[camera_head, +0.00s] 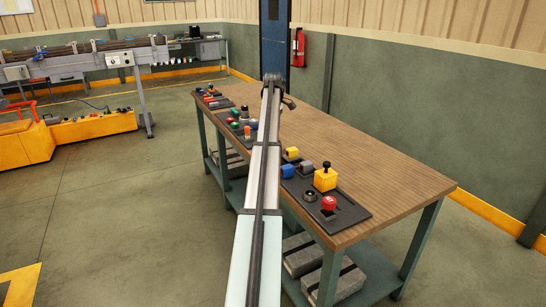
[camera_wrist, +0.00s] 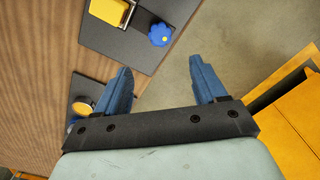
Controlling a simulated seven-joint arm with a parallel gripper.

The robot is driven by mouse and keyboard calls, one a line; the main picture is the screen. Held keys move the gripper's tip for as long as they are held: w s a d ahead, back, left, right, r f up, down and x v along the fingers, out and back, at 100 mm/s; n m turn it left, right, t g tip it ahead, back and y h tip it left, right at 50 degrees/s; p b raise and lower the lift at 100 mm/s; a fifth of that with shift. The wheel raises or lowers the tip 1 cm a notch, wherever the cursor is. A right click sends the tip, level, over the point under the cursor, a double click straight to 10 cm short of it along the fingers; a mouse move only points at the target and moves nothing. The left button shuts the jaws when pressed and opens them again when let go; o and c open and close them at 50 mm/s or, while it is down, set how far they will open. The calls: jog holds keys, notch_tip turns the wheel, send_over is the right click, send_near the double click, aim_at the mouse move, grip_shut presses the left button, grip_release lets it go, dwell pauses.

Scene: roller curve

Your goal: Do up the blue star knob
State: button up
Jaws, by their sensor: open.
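The blue star knob (camera_wrist: 160,34) shows in the wrist view at the top, near the edge of a dark panel (camera_wrist: 112,42). It has a lobed rim and a small yellow centre mark. My gripper (camera_wrist: 160,66) is open and empty. Its two blue fingers point towards the knob, which lies beyond the fingertips and between them in the picture, apart from both. In the head view my gripper (camera_head: 287,102) is at the far end of my arm, over the workbench's left edge. I cannot pick out the star knob there.
A yellow block (camera_wrist: 109,11) sits on the same panel, left of the knob. Another dark panel with a round yellow part (camera_wrist: 83,105) lies by the left finger. The wooden workbench (camera_head: 390,185) carries several panels along its left edge; its right side is clear.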

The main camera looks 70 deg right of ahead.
notch_tip(320, 180, down, 13)
jog(key=shift+f, duration=0.1)
dwell(0.4)
jog(key=c, duration=1.1)
